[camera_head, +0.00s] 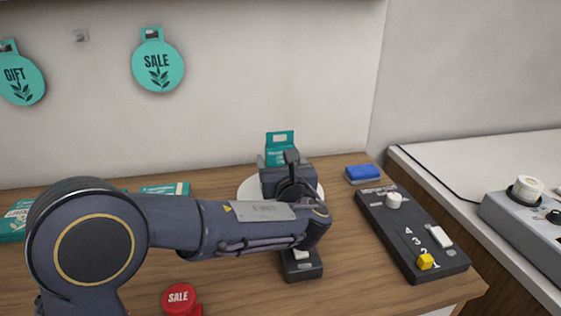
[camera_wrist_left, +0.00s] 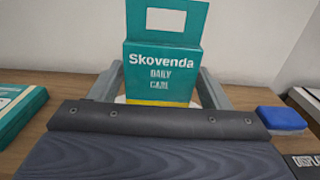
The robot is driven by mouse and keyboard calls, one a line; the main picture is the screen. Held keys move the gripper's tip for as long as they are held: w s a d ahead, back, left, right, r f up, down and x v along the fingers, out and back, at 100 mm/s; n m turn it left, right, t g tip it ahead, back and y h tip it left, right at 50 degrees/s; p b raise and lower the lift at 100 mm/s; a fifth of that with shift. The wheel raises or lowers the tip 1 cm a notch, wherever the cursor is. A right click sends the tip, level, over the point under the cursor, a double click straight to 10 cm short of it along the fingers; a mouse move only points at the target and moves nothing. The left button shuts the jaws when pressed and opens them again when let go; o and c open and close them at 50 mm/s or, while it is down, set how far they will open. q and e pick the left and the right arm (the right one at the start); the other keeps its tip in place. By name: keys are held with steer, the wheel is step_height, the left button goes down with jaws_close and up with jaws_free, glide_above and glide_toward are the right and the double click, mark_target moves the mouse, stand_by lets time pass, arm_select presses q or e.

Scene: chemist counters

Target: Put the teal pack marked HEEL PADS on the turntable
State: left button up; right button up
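A teal pack (camera_head: 280,147) with a hang-tab hole stands upright over the white turntable (camera_head: 246,190). In the left wrist view the pack (camera_wrist_left: 163,68) reads "Skovenda DAILY" with a partly unclear second word below and a yellow strip at its foot; I see no HEEL PADS mark. My left gripper (camera_head: 287,160) is at the turntable, with one finger at each side of the pack (camera_wrist_left: 160,84). Whether the fingers press on it cannot be told. The gripper hides the pack's lower part and much of the turntable. My right gripper is not in view.
Teal packs lie flat at left (camera_head: 166,189) (camera_head: 14,222). A blue block (camera_head: 362,173) and a black control panel (camera_head: 408,232) are at right. A small black switch box (camera_head: 302,268) and a red SALE item (camera_head: 180,298) are in front. Teal tags (camera_head: 158,62) hang on the wall.

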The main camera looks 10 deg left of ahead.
arm_select(q)
steer(key=shift+o, duration=0.8)
steer(key=shift+r+p, duration=0.3)
steer(key=shift+r, duration=0.05)
steer(key=v, duration=1.2)
steer(key=shift+f, duration=0.15)
